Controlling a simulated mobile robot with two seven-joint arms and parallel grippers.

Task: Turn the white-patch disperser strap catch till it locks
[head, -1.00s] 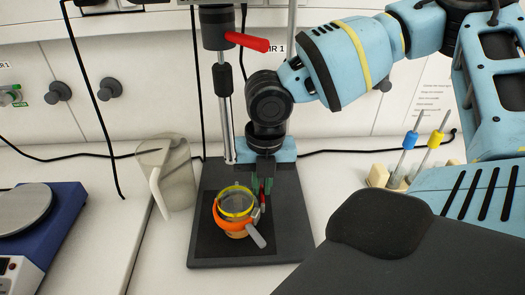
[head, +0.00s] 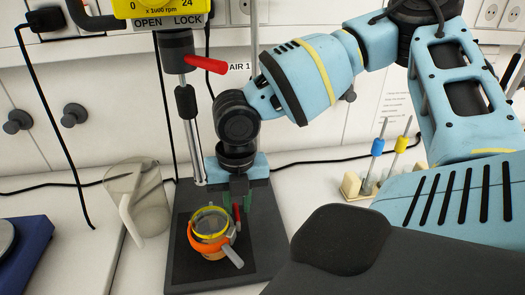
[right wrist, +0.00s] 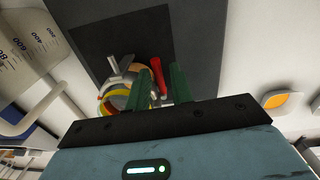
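The disperser stand has a dark base plate (head: 258,222) and a red lever (head: 206,64) high on its post. A cup with a yellow rim (head: 209,212) stands on the base, with an orange strap (head: 196,243) around it. A grey catch lever (head: 233,257) sticks out from the strap at the front right; I cannot make out a white patch. My right gripper (head: 232,212) points down beside the strap's right side. In the right wrist view its green fingers (right wrist: 160,85) stand apart on either side of a red upright piece (right wrist: 158,76), with a gap visible. My left gripper is not in view.
A clear jug (head: 150,197) stands left of the base. A blue device (head: 28,255) is at the far left. A holder with blue and yellow tools (head: 352,187) stands at the back right.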

